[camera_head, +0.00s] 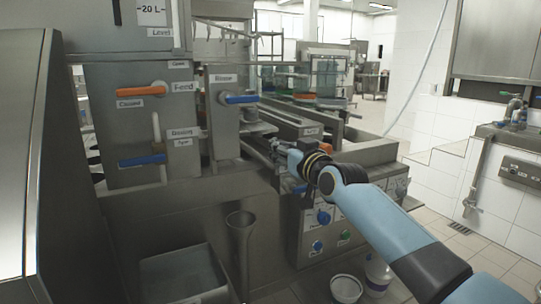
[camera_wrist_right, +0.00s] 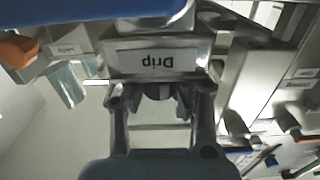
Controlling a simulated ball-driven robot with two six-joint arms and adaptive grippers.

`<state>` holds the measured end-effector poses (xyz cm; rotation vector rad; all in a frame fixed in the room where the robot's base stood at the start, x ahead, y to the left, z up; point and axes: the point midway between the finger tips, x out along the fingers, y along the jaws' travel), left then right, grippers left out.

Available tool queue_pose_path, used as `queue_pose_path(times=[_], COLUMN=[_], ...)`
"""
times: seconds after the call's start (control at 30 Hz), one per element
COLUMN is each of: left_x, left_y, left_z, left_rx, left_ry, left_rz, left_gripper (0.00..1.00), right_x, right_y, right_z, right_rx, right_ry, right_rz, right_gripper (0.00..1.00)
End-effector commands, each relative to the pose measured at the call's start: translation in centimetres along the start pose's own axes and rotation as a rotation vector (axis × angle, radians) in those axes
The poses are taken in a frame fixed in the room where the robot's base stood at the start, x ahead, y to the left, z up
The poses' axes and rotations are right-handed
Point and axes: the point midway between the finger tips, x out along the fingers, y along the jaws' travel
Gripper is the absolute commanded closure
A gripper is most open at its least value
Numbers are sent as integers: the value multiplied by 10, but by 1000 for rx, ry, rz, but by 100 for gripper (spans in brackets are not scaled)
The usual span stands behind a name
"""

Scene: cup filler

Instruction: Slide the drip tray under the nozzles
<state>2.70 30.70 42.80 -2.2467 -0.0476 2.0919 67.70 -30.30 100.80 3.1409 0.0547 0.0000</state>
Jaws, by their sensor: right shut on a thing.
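The drip tray (camera_wrist_right: 158,57) fills the upper middle of the right wrist view. It is a metal piece whose front plate carries an upside-down "Drip" label. My right gripper (camera_wrist_right: 158,92) is at this front, its two fingers closed around a small dark knob under the label. In the head view the right gripper (camera_head: 280,152) reaches in at the filler's front, just right of the valve panels. The tray is mostly hidden there by my arm and the machine. The nozzles cannot be made out clearly. My left gripper is not in view.
The feed valve with an orange handle (camera_head: 141,91) and the rinse valve with a blue handle (camera_head: 240,99) stand left of the gripper. A control box (camera_head: 325,225) with knobs is below my arm. A metal bin (camera_head: 180,272) and a white tub (camera_head: 345,288) stand low in front.

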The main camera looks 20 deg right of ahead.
Motion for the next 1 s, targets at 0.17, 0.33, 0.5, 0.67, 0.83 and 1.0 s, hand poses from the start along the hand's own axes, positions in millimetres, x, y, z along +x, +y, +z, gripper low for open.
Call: queue_pose_path(times=[0.17,0.33,0.5,0.67,0.83,1.0], left_x=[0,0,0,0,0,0], left_y=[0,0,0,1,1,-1], left_z=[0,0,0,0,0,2], left_rx=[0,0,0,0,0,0], left_ry=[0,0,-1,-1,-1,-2], left_rz=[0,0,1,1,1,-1], left_gripper=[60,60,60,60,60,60], right_x=[-2,-2,-1,-1,-1,-4], right_y=[1,1,1,0,0,0], right_z=[7,7,6,4,3,3], right_rx=[-5,-5,-4,-3,-3,-2], right_ry=[-16,-15,-12,-10,-8,-6], right_rz=[1,1,1,1,1,0], right_gripper=[100,62,49,49,49,49])
